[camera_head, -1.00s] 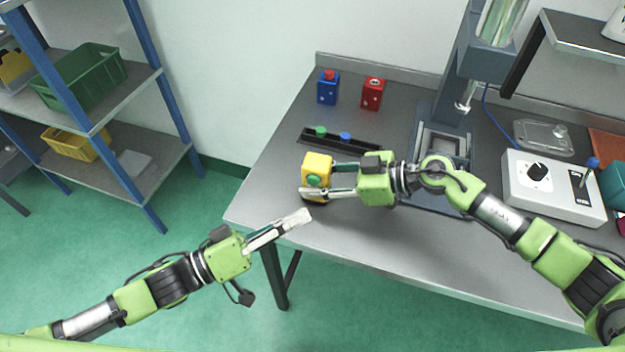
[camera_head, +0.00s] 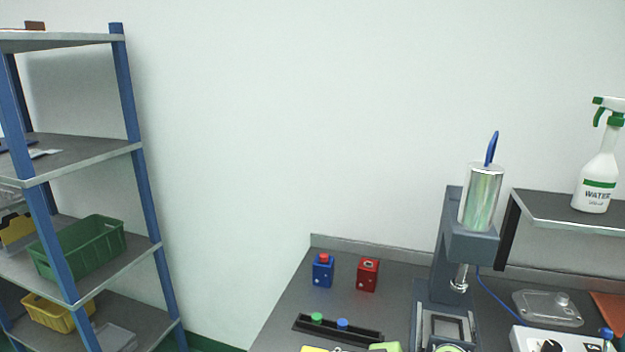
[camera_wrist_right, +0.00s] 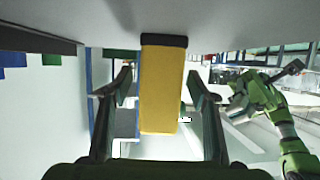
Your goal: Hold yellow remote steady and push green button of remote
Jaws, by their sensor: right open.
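The yellow remote (camera_wrist_right: 161,92) stands between the two fingers of my right gripper (camera_wrist_right: 159,77) in the right wrist view. The fingers are open, with a gap on each side of the remote. Its dark base touches the table, which shows upside down at the top. Its green button is not visible. Only a sliver of the remote (camera_head: 318,349) shows at the bottom edge of the head view. My left gripper (camera_wrist_right: 258,94) is small at the right of the right wrist view, apart from the remote; its fingers are unclear.
A blue box with a red button (camera_head: 323,271) and a red box (camera_head: 367,275) stand at the back of the table. A black tray (camera_head: 360,334) holds a green and a blue button. A press (camera_head: 472,243) stands to the right. A shelf rack (camera_head: 142,155) is at left.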

